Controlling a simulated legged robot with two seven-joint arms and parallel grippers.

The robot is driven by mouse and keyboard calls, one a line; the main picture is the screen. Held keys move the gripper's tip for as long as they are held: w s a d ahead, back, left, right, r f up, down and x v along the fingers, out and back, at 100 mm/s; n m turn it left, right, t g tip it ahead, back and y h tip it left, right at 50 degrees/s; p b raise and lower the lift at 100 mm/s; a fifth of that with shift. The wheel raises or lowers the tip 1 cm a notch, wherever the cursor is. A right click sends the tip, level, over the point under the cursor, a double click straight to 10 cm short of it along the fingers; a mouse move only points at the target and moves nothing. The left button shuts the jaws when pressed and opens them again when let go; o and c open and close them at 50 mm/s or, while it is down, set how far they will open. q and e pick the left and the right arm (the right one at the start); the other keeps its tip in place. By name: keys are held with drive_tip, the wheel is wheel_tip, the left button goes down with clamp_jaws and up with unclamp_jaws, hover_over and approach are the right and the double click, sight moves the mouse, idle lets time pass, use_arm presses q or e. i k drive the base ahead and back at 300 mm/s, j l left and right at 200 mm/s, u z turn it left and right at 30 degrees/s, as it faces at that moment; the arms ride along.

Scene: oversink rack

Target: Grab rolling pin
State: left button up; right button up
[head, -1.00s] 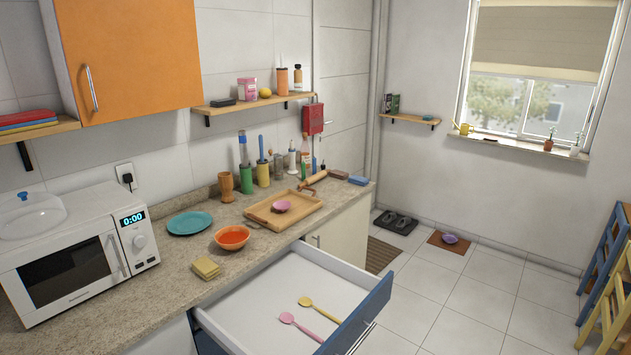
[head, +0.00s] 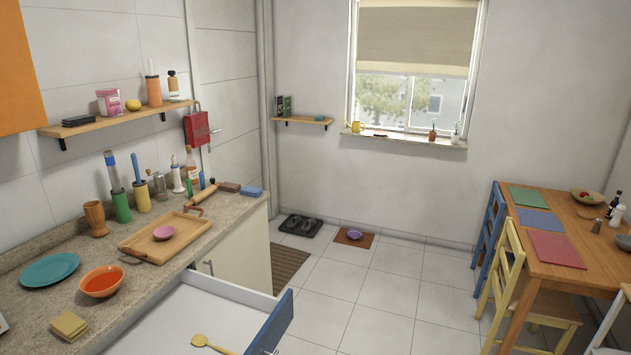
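The rolling pin (head: 203,195) is wooden with darker handles. It lies on the counter at the far end, just behind the wooden tray (head: 141,242), pointing diagonally. A small reddish-brown block sits close by its far end. Neither of my grippers is in the head view.
An open drawer (head: 193,318) juts out below, holding a yellow spoon (head: 211,344).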

sight(201, 196)
drive_tip(key=i+l+z, duration=0.4)
drive_tip(key=i, duration=0.25)
drive_tip(key=i+z, duration=0.4)
drive_tip(key=i, duration=0.3)
drive_tip(key=i+j+u, duration=0.25)
drive_tip(key=i+u, duration=1.05)
drive_tip(key=i+l+u, duration=0.25)
drive_tip(key=i+u, duration=0.15)
drive_tip(key=i+l+u, duration=0.45)
drive_tip(key=i+j+u, duration=0.15)
drive_tip(key=i+u, duration=0.5)
drive_tip(key=u, duration=0.15)
drive_tip(key=i+u, duration=0.35)
drive_tip(key=i+l+u, duration=0.15)
drive_tip(key=i+u, duration=0.25)
drive_tip(key=k, duration=0.05)
